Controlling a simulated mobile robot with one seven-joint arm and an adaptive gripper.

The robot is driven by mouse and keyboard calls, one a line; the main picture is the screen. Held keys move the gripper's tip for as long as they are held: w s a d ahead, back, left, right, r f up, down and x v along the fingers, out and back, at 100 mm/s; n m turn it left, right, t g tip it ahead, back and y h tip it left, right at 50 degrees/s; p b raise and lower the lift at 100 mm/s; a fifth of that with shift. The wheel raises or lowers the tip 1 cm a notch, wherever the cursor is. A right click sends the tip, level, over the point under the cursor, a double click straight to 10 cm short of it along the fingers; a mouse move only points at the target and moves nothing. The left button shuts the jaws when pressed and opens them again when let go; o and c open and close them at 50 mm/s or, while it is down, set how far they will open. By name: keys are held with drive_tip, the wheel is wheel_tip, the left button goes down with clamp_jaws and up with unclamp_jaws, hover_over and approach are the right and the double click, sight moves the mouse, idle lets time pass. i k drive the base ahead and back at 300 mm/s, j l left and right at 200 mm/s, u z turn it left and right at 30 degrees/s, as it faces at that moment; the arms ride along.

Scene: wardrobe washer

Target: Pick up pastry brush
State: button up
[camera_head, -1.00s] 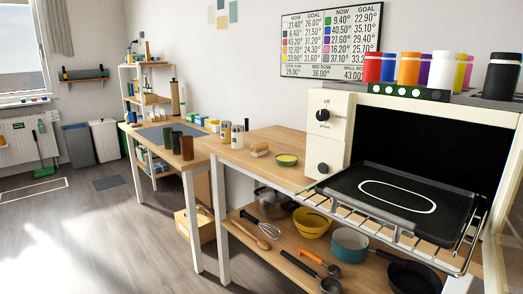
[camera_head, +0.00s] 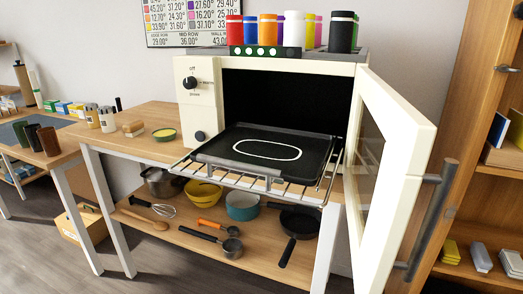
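I cannot pick out the pastry brush with certainty. A thin utensil with an orange handle (camera_head: 209,223) lies on the lower shelf (camera_head: 170,245) under the oven table; its far end is too small to tell what it is. A dark-handled metal scoop (camera_head: 232,247) lies just in front of it. A whisk (camera_head: 160,209) and a wooden spoon (camera_head: 146,220) lie to the left. My gripper is not in view.
The oven (camera_head: 208,112) stands open, its door (camera_head: 390,180) swung toward me at the right. A rack with a black tray (camera_head: 265,146) sticks out above the shelf. Yellow bowl (camera_head: 203,190), teal pot (camera_head: 242,205) and black pan (camera_head: 298,222) crowd the shelf. Floor at front left is clear.

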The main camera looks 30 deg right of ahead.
sight(133, 129)
drive_tip(key=i+j+z, duration=0.25)
drive_tip(key=i+j, duration=0.7)
drive_tip(key=i, duration=0.15)
drive_tip(key=i+j+z, duration=0.2)
drive_tip(key=i+j, duration=0.8)
drive_tip(key=j, duration=0.15)
